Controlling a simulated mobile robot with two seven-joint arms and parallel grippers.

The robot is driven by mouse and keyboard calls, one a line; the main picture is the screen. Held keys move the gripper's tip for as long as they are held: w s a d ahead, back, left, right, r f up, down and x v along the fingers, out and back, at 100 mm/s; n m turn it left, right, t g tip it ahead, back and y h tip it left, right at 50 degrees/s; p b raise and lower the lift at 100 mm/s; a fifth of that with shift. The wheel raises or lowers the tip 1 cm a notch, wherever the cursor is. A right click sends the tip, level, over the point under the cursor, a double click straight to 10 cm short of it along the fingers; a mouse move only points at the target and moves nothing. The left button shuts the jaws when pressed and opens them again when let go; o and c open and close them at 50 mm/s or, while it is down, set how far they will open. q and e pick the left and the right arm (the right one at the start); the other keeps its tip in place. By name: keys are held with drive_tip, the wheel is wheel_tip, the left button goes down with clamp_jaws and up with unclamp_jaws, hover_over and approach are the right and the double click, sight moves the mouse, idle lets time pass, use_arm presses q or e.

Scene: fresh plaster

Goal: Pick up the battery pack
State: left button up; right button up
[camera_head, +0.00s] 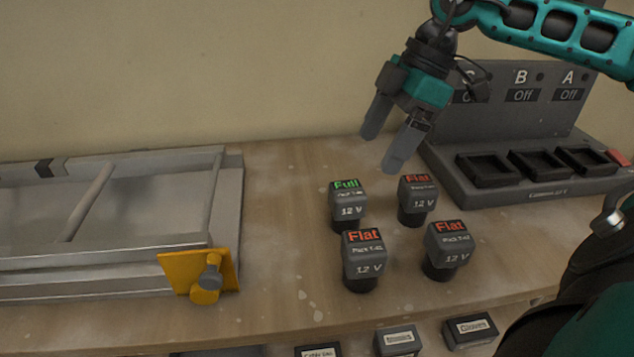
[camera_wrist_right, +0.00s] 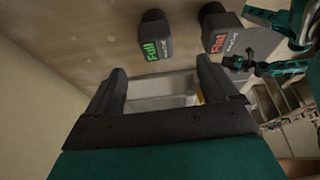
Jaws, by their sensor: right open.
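Several grey battery packs marked 12 V stand upright on the wooden bench. One pack (camera_head: 347,206) has a green "Full" label. The other packs have red "Flat" labels: one at back right (camera_head: 417,199), one at front left (camera_head: 364,260) and one at front right (camera_head: 447,250). My right gripper (camera_head: 382,150) is open and empty, above and behind the packs. In the right wrist view, the Full pack (camera_wrist_right: 156,36) and a Flat pack (camera_wrist_right: 217,32) lie beyond the open fingers (camera_wrist_right: 160,80). My left gripper is not in view.
A grey charger (camera_head: 525,195) with empty bays and "Off" signs stands at the back right. A metal frame (camera_head: 225,195) with a yellow bracket (camera_head: 197,272) is on the left. Labelled boxes (camera_head: 398,341) sit below the bench's front edge. Bare wood lies between frame and packs.

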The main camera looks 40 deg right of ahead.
sight(351, 188)
drive_tip(key=x, duration=0.6)
drive_tip(key=shift+w+f, duration=0.15)
drive_tip(key=shift+w, duration=0.15)
drive_tip(key=shift+x, duration=3.3)
drive_tip(key=shift+w, duration=0.1)
drive_tip(key=shift+c, duration=0.3)
drive_tip(key=c, duration=1.2)
